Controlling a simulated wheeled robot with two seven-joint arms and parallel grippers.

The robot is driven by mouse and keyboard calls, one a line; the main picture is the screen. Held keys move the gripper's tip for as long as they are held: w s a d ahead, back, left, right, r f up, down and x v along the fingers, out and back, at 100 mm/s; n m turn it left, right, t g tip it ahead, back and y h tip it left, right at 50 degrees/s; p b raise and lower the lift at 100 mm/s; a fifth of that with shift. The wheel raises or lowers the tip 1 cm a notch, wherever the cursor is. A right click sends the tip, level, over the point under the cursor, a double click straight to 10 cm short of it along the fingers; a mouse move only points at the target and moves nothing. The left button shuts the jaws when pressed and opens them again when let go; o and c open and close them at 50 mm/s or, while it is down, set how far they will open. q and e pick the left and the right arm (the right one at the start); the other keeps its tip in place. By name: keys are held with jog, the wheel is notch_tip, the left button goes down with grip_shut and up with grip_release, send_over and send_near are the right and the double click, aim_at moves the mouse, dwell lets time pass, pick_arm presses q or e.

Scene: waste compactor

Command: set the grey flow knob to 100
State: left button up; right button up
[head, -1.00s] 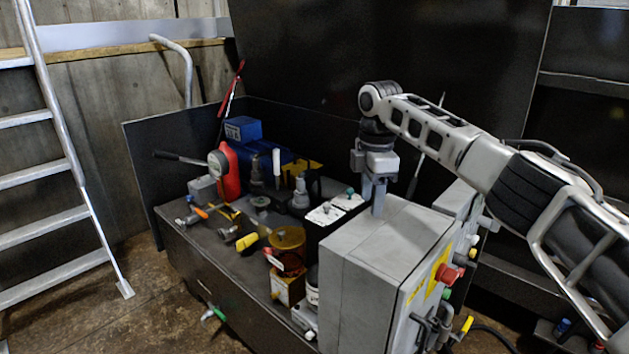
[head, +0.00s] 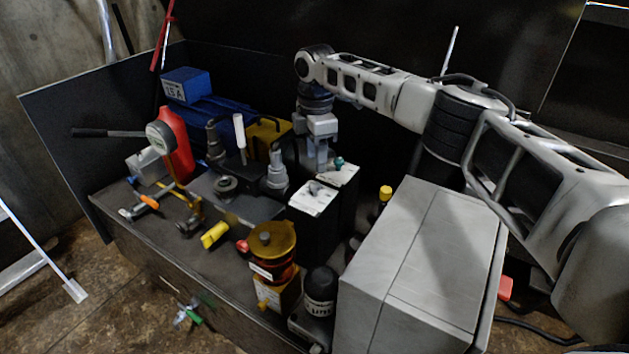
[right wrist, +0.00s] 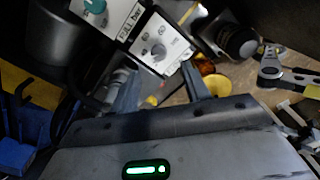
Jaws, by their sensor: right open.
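The grey flow knob (right wrist: 158,50) appears to be the small grey dial on a white panel with scale marks in the right wrist view. In the head view the likely same knob (head: 314,188) is small, on a white-topped dark box. Its setting is too small to read. My right gripper (head: 318,165) points down over the back of the white-topped boxes, its tips close to the panels. In the right wrist view its two fingers (right wrist: 160,72) are apart and empty, with the knob's panel just beyond them. My left gripper is not in view.
A teal knob (head: 339,162) sits on the neighbouring white panel. A large grey cabinet (head: 420,260) stands at the right. An amber-domed unit (head: 272,240) and a black cylinder (head: 320,288) stand in front. Blue, red and yellow equipment fills the left of the bench.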

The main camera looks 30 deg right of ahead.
aim_at(315, 184)
notch_tip(315, 184, down, 7)
jog(key=shift+w+f+b, duration=0.1)
jog(key=shift+f+b, duration=0.05)
jog(key=shift+b, duration=0.35)
jog(key=c, duration=1)
